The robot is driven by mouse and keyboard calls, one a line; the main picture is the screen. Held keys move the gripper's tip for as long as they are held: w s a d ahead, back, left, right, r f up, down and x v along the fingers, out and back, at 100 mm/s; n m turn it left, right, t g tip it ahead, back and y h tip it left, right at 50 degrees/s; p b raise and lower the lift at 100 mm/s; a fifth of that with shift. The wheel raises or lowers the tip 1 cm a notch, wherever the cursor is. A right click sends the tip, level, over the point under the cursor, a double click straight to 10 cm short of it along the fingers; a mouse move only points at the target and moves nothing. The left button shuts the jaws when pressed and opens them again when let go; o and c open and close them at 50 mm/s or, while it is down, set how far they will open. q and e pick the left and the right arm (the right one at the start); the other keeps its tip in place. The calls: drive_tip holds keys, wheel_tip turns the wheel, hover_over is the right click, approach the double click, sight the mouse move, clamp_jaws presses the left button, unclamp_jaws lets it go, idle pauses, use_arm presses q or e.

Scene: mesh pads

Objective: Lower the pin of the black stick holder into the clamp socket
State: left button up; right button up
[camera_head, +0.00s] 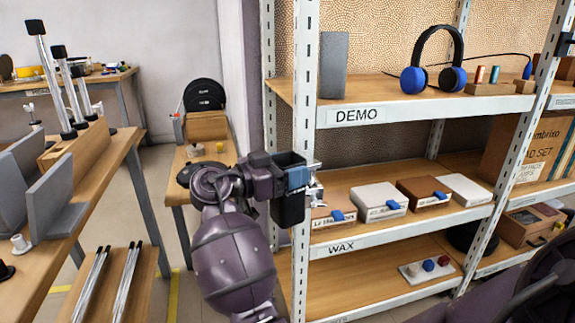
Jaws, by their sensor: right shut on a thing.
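My right gripper (293,178) is at the middle of the head view, in front of the near shelf post. It is shut on the black stick holder (288,209), a dark box-shaped piece that hangs upright at the fingers. The holder's pin cannot be made out. A small silvery clamp (317,188) shows just right of the gripper, beside the post. Its socket is hidden or too small to tell, and I cannot tell whether holder and clamp touch. My left gripper is not in view.
The near shelf post (302,80) stands close to the gripper. The DEMO shelf (390,112) is above, with headphones (437,62). The WAX shelf (400,235) holds several boxes. A wooden table (105,185) with sticks in a wooden block is at left.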

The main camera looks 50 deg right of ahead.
sight(288, 211)
drive_tip(key=shift+f+b, duration=0.35)
drive_tip(key=shift+f, duration=1.7)
drive_tip(key=o, duration=1.4)
drive_tip(key=shift+a, duration=0.1)
